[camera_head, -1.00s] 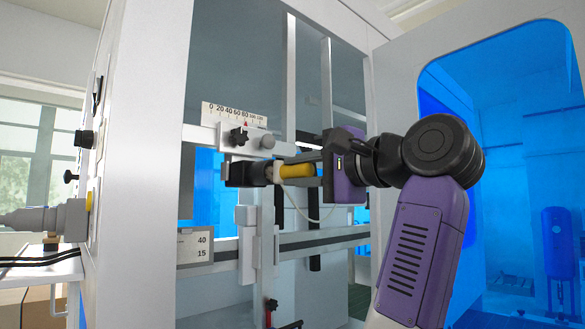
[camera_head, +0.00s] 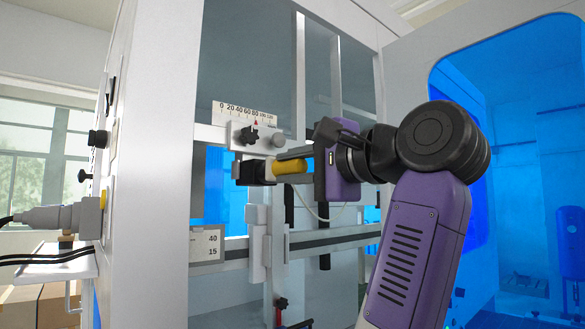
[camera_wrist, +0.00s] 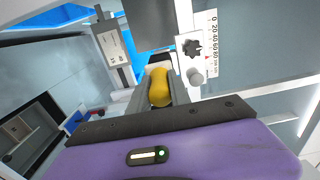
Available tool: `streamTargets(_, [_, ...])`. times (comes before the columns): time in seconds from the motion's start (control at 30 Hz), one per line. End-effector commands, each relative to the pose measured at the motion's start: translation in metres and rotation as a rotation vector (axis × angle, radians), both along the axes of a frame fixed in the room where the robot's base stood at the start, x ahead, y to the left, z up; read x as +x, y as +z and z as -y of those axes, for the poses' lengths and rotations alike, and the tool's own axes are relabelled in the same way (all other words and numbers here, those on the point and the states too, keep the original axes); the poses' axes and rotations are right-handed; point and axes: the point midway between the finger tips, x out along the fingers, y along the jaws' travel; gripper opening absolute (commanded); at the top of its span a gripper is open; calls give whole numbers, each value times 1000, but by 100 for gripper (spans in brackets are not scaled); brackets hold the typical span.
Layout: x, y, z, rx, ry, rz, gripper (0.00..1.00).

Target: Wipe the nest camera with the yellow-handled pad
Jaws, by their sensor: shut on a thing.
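The nest camera looks to be the small black box (camera_head: 256,173) under the scale bracket in the head view. A dark block (camera_wrist: 152,25) lies beyond the handle in the wrist view; I cannot tell whether it is the same box. My gripper (camera_head: 296,162) is shut on the yellow handle (camera_head: 289,166), which also shows between the fingers in the wrist view (camera_wrist: 159,88). The handle lies roughly level, its far end at the right side of the black box. The pad face is hidden, so I cannot tell whether it touches.
A scale plate (camera_head: 245,115) and a bracket with a black star knob (camera_head: 248,135) and a grey knob (camera_head: 278,139) sit just above. A horizontal rail (camera_head: 335,239) and a white slide block (camera_head: 259,255) are below. A blue-windowed door panel (camera_head: 510,110) stands at the right.

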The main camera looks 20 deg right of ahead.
Motion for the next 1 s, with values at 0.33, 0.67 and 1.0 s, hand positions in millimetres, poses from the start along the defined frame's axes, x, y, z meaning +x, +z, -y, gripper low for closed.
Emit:
streamTargets(0.33, [-29,0,10,1,-1,3,0])
streamTargets(0.67, [-54,0,18,1,-1,3,0])
streamTargets(1.0, [-56,0,19,0,-1,1,0])
